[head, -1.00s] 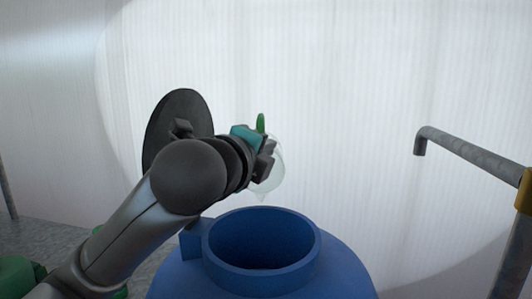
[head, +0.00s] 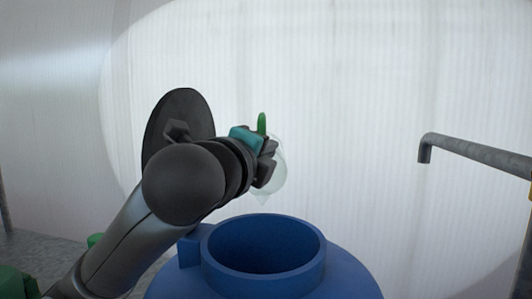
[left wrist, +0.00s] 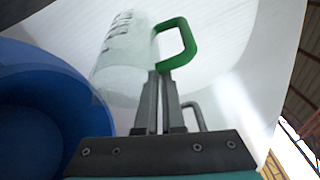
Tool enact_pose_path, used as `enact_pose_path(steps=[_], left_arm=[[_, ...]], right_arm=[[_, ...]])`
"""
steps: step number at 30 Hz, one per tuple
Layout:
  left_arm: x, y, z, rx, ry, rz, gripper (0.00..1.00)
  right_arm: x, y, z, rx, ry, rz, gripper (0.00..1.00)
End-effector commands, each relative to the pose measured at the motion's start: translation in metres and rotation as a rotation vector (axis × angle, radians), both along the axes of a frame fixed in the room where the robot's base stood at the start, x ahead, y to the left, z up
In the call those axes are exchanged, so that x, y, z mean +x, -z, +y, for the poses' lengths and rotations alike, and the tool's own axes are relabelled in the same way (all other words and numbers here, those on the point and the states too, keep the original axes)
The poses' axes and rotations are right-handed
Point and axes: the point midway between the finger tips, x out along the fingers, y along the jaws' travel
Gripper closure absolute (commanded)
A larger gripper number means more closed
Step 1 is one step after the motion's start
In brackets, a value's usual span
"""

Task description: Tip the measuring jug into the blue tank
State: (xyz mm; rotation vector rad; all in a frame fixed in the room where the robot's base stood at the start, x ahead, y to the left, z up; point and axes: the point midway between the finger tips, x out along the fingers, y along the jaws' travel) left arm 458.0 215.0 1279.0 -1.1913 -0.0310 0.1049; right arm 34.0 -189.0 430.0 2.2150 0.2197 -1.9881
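The measuring jug (head: 277,168) is clear with a green handle (head: 262,123). It hangs from my left gripper (head: 268,163), just above and behind the rim of the blue tank (head: 212,262). In the left wrist view the jug (left wrist: 124,62) shows dark marks on its wall, and my left gripper's fingers (left wrist: 160,78) are closed on the lower end of the green handle (left wrist: 184,45). The tank (left wrist: 45,70) is at the left there, its round mouth open. The jug's far side is partly hidden by the gripper in the head view. My right gripper is out of view.
A grey pipe (head: 475,154) with a down-turned end juts in from the right. Green objects (head: 18,283) stand at the lower left. A pale ribbed wall (head: 370,90) is behind.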

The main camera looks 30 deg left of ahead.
Motion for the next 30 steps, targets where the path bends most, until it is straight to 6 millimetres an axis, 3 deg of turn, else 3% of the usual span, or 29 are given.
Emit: enact_pose_path(steps=[26, 30], left_arm=[[0.000, 0.003, 0.000, 0.000, -0.001, 0.000, 1.00], [0.004, -0.005, 0.002, -0.017, -0.001, 0.034, 1.00]], right_arm=[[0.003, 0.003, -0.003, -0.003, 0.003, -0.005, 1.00], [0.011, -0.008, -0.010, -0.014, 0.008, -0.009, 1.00]])
